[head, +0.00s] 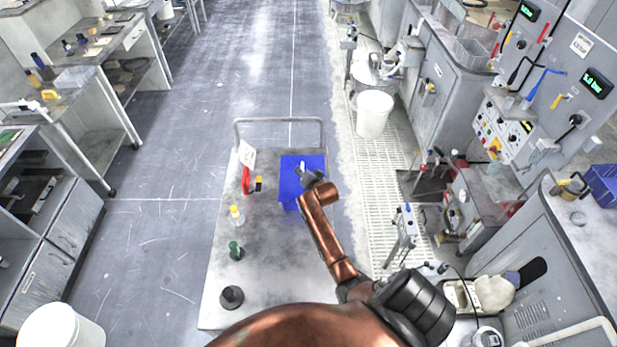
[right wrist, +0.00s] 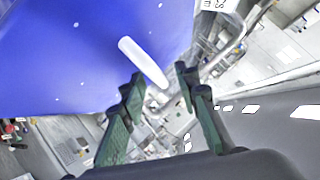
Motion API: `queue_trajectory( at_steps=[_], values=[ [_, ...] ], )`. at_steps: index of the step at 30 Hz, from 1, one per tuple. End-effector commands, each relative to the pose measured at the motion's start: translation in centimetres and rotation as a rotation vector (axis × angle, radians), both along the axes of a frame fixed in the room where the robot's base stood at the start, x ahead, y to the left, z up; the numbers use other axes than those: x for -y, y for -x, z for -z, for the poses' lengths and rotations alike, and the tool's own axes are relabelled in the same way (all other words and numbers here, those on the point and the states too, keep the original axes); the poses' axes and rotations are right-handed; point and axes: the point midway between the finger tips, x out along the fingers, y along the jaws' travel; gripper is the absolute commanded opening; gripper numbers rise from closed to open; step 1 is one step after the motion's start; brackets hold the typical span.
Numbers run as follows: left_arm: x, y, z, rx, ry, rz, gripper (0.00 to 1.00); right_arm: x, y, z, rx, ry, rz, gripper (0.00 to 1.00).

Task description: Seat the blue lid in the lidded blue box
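The blue lid (head: 290,163) shows as a flat blue square on or just above the blue box at the far end of the grey cart. A strip of blue below it (head: 291,207) looks like the box's near side; whether the lid sits level in the box cannot be told. A white handle (right wrist: 140,58) stands out from the blue lid surface (right wrist: 70,60) in the right wrist view. My right gripper (right wrist: 160,76) is open, its green-padded fingers apart near the handle's free end. In the head view the right gripper (head: 309,178) covers part of the lid. My left gripper is out of view.
The cart's middle is clear.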

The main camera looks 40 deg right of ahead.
Motion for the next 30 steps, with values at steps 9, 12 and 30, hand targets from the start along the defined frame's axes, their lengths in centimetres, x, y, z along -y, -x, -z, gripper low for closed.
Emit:
queue_trajectory(
  at_steps=[9,12,30],
  values=[
    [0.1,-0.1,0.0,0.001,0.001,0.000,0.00,-1.8,4.9,-2.9,0.002,0.000,0.000,0.29],
    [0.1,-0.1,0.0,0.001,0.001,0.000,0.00,-2.2,6.3,-3.8,0.001,0.000,0.000,0.29],
    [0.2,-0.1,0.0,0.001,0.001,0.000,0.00,-3.0,8.5,-5.2,0.001,0.000,0.000,0.29]
  ],
)
